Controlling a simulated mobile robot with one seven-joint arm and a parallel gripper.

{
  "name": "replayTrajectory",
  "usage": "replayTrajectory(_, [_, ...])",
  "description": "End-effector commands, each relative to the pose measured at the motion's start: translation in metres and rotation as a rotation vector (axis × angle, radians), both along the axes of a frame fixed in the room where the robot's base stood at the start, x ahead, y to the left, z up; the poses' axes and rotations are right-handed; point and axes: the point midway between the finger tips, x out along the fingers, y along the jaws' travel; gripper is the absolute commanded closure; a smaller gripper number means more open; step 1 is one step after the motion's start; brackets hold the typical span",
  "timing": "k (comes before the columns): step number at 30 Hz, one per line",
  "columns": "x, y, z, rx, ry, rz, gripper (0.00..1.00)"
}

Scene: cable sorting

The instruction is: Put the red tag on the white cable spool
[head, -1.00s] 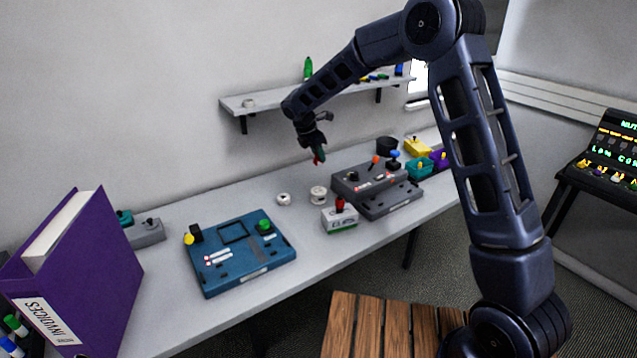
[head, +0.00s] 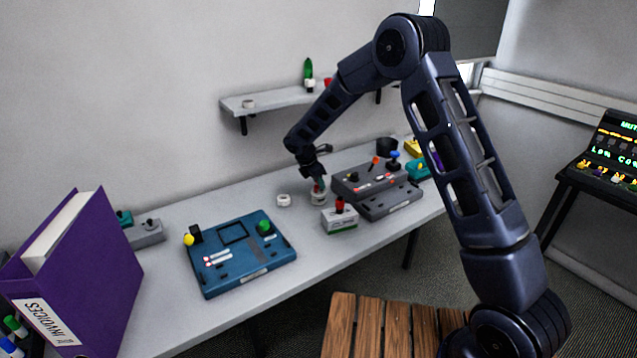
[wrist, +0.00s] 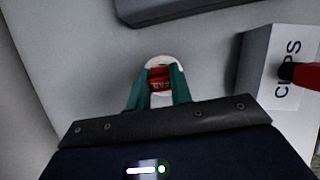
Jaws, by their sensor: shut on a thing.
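My gripper (head: 319,184) is over the white cable spool (head: 318,199), a small round white thing on the grey desk. In the wrist view, its green fingertips are closed on the red tag (wrist: 160,79), which has faint lettering. The white rim of the spool (wrist: 161,61) shows around and beyond the tag in that view. In the head view a bit of red shows at the fingertips, right at the spool's top. I cannot tell whether the tag touches the spool.
A second white ring (head: 284,200) lies just left of the spool. A white clips box (head: 340,219) with a red-topped thing stands close at right front. A blue console (head: 240,252) and purple binder (head: 75,270) are at left.

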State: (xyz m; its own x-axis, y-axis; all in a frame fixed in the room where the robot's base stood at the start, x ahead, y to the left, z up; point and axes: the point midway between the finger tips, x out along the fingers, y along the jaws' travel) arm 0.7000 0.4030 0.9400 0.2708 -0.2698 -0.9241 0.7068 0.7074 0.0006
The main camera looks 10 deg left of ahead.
Motion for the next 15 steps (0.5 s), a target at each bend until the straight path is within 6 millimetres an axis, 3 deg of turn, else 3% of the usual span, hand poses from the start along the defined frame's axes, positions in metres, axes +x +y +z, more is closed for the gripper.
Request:
replayTrajectory(8, [-0.0001,0.0,-0.0025,-0.001,0.001,0.0,1.0])
replayTrajectory(9, [-0.0001,0.0,-0.0026,0.0,0.0,0.0,0.75])
replayTrajectory(12, [-0.0001,0.0,-0.0024,0.0,0.0,0.0,0.57])
replayTrajectory(15, [-0.0001,0.0,-0.0024,0.0,0.0,0.0,0.57])
